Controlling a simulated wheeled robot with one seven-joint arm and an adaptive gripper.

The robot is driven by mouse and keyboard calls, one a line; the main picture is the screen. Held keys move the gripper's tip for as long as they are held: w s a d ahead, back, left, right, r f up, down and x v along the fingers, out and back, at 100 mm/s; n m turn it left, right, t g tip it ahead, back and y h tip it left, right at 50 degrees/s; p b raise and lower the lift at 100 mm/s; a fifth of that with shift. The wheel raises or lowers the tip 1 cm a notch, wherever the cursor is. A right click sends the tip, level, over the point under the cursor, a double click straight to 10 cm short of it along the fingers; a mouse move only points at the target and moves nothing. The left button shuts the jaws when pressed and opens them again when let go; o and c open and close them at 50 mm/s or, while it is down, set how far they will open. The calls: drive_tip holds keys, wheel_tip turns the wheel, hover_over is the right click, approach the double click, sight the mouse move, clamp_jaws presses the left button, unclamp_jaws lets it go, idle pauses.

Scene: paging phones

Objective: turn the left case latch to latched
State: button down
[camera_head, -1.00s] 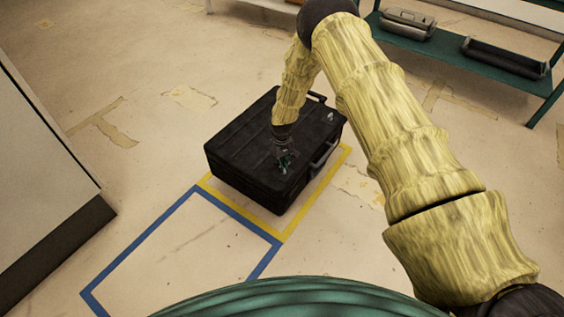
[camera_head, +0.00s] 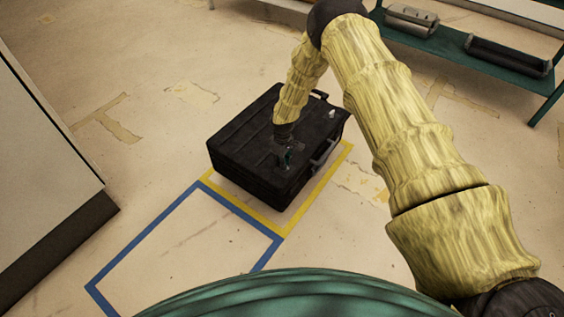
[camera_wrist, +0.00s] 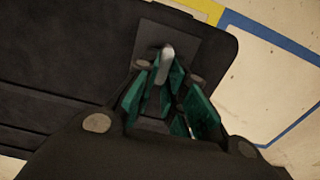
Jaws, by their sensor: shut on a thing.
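The black case (camera_head: 243,128) lies flat on the floor, inside the yellow tape outline. My gripper (camera_head: 286,158) points down at the lid near the case's front edge. In the wrist view, the left case latch (camera_wrist: 167,54) is a small pale metal lever on a dark square plate, between the green fingertips of my gripper (camera_wrist: 164,75). The fingers are shut on the latch. They hide its lower part, so its exact angle is hard to tell. A second small pale latch (camera_head: 332,114) shows on the lid farther right.
The case's handle (camera_head: 324,152) is on its right front side. Yellow tape (camera_head: 318,185) borders the case and a blue tape outline (camera_head: 150,232) lies empty in front. A green shelf (camera_head: 445,50) with metal trays stands at the upper right. A pale cabinet (camera_head: 40,140) stands left.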

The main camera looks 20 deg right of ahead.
drive_tip(key=shift+d, duration=0.1)
drive_tip(key=c, duration=1.5)
unclamp_jaws()
wheel_tip(320, 180, up, 12)
drive_tip(key=shift+s+f, duration=0.1)
